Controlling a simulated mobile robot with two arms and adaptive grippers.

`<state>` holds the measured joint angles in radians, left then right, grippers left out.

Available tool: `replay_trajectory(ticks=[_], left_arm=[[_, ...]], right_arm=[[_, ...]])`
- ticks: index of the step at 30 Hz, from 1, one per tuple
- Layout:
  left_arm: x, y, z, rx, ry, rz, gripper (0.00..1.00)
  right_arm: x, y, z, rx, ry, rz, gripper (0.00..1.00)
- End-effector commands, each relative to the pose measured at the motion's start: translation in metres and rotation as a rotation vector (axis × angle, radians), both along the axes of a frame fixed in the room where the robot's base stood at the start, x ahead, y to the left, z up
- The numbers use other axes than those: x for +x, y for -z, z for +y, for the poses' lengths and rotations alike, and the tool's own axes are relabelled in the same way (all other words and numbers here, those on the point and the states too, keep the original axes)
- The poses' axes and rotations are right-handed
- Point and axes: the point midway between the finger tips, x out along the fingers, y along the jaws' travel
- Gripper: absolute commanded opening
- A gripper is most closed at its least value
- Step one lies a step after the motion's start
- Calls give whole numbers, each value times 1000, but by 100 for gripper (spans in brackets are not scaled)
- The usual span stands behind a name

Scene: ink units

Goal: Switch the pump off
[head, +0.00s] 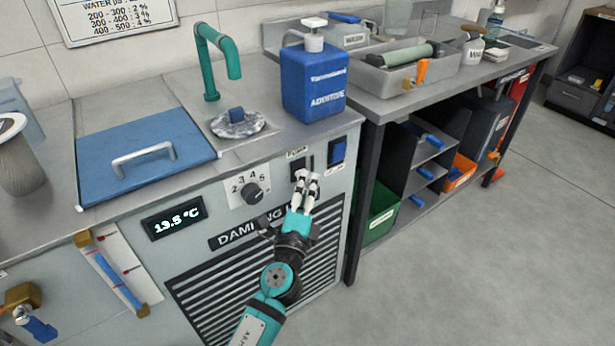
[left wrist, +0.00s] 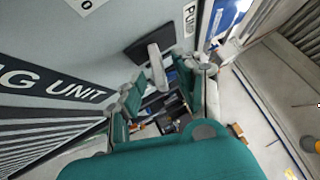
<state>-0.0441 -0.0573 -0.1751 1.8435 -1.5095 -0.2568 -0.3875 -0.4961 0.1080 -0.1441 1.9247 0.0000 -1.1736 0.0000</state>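The pump switch (head: 295,164) is a dark plate on the grey front panel, under a small label that reads PUMP. It is partly hidden behind my left gripper in the head view. In the left wrist view the dark switch plate (left wrist: 138,44) is beside the label. My left gripper (head: 307,176) is in front of the switch with its pale fingertips pointing up at it. In the left wrist view the left gripper (left wrist: 182,66) has a gap between its fingers, and one fingertip overlaps the plate. Contact and the switch's position cannot be told. My right gripper is not in view.
A blue switch (head: 338,151) is just right of the pump switch. A numbered dial (head: 252,193) and a temperature display (head: 173,221) are to the left. A blue additive bottle (head: 314,82) stands on the counter above. Open floor (head: 470,260) lies to the right.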

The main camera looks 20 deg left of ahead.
Motion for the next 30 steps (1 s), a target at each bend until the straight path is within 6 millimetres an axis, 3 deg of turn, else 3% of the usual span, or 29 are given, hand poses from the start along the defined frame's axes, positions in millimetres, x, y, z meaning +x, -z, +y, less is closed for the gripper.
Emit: replay_trajectory(ticks=[6,14,22,30], left_arm=[[15,-3,2,-1,0,1,34],[16,-3,2,-1,0,1,34],[16,-3,2,-1,0,1,0],[16,-2,2,0,0,0,0]], right_arm=[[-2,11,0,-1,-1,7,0],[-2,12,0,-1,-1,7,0],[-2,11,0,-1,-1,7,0],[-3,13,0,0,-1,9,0]])
